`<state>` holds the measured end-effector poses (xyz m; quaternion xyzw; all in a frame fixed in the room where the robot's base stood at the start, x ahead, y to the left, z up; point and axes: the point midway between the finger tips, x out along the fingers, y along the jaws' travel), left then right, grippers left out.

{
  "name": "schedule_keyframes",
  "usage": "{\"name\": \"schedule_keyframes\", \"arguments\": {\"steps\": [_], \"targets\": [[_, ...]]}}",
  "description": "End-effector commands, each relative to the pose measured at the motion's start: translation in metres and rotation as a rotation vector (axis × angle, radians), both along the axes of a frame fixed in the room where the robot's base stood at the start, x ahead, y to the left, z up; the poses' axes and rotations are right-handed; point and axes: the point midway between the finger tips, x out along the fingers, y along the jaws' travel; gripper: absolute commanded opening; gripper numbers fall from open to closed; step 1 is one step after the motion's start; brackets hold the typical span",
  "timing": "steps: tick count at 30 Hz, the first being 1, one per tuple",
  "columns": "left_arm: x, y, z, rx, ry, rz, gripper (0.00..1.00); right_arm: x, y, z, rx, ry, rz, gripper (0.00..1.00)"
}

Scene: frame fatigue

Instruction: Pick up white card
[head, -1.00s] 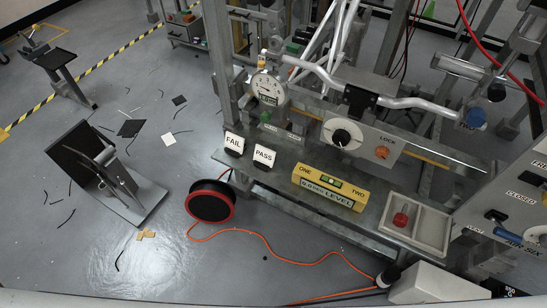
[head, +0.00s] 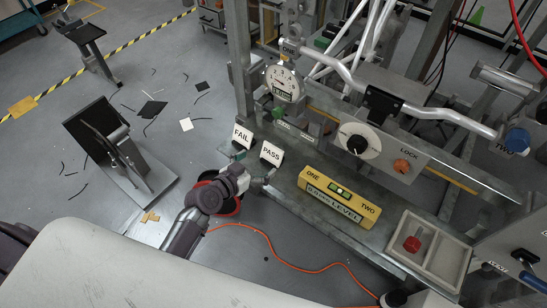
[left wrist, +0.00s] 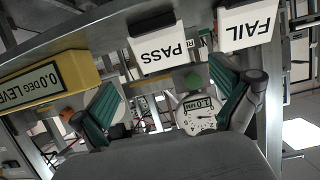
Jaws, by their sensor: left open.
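Two white cards stand in dark holders on the near edge of the metal bench: one marked FAIL (head: 243,136) and one marked PASS (head: 271,153). My left gripper (head: 254,167) is just in front of them, open and empty. In the left wrist view the lettering is upside down: the PASS card (left wrist: 158,50) is above the gap between the green-padded fingers (left wrist: 166,80), and the FAIL card (left wrist: 247,25) is above the right finger. No contact with either card is visible. A blank white square (head: 186,125) lies on the floor. My right gripper is not in view.
A yellow level (head: 339,196) lies on the bench right of the PASS card, then a grey tray (head: 447,260) with a red-handled part. A dial gauge (head: 283,83) stands behind the cards. A red-rimmed reel and orange cable (head: 290,266) are on the floor below.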

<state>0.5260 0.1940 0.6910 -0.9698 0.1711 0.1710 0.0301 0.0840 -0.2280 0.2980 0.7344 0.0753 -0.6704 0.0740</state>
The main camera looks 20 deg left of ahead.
Motion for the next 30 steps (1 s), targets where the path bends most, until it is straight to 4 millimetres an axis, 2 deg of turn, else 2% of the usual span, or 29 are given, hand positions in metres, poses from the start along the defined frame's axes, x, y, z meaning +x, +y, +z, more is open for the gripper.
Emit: {"name": "schedule_keyframes", "arguments": {"steps": [3,10,18,27,30], "targets": [[0.015,-0.005,-0.006,-0.001,0.001,0.002,1.00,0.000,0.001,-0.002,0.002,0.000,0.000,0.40],[0.031,-0.011,-0.009,-0.002,0.001,0.002,1.00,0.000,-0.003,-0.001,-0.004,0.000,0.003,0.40],[0.066,-0.022,-0.020,-0.001,0.002,0.001,1.00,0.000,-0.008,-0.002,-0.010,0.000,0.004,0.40],[0.070,-0.023,-0.021,0.000,0.002,0.001,1.00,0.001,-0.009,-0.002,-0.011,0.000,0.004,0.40],[0.070,-0.023,-0.021,0.000,0.002,0.001,0.85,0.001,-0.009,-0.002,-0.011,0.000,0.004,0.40]]}}
